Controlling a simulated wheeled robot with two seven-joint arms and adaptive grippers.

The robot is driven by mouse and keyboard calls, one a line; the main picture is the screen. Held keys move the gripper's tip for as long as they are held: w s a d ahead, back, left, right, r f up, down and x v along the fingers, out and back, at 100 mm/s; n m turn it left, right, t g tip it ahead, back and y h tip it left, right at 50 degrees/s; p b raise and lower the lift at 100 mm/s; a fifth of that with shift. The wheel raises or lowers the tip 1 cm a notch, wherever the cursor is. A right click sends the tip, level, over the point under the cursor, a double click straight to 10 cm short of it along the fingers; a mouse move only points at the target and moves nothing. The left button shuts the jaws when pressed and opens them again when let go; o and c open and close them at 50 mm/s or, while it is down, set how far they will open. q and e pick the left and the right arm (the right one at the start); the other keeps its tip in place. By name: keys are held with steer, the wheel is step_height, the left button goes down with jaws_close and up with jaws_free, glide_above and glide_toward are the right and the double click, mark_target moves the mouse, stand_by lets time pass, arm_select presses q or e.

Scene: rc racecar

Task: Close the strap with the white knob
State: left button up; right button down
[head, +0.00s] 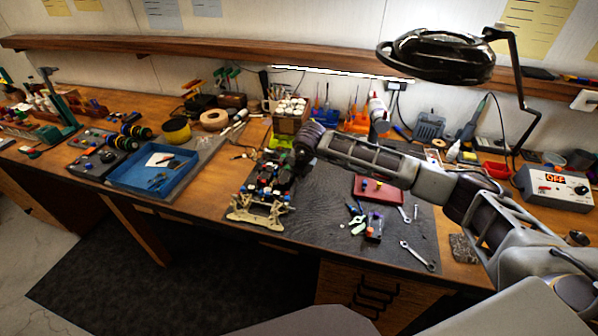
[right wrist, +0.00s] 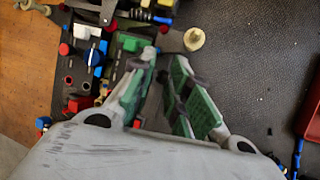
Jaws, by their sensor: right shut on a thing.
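The RC car (head: 258,195) sits on the dark mat, with its beige plate toward the table's front edge. My right gripper (head: 284,158) is low over the car's far end. In the right wrist view, the right gripper (right wrist: 163,60) has green-padded fingers close together beside the car's electronics. A small white knob (right wrist: 148,53) shows at the left fingertip, and the gripper appears shut on it; the contact is partly hidden. The strap cannot be made out clearly. A cream round part (right wrist: 194,39) lies just beyond the right fingertip. My left gripper is out of view.
A blue tray (head: 112,179) lies to the left. A red box (head: 378,190), pliers (head: 355,219) and a wrench (head: 417,256) lie right of the car. A wooden box of white bottles (head: 290,122) stands behind the gripper. The mat's front middle is clear.

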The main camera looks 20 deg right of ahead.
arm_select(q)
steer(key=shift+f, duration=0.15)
arm_select(e)
steer(key=shift+w, duration=0.1)
steer(key=shift+w+a+r+n+g+h+b, duration=0.15)
steer(key=shift+a+g+h+b, duration=0.1)
steer(key=shift+g+h+b, duration=0.35)
steer(key=shift+w+a+r+n+g+h+b, duration=0.15)
steer(key=shift+a+g+h+b, duration=0.15)
steer(key=shift+h, duration=0.5)
steer(key=shift+w+a+g+h+b, duration=0.1)
steer(key=shift+g+h+b, duration=0.25)
steer(key=shift+h, duration=0.15)
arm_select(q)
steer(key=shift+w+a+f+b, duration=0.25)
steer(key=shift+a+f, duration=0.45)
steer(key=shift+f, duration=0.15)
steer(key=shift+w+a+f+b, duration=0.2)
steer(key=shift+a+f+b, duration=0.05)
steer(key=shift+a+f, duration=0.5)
arm_select(e)
steer(key=shift+w+a+n+g+h, duration=0.25)
steer(key=shift+g+h, duration=0.2)
steer(key=shift+h, duration=0.25)
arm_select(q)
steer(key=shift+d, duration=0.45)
arm_select(e)
steer(key=c, duration=1.4)
jaws_free()
steer(key=shift+s, duration=0.1)
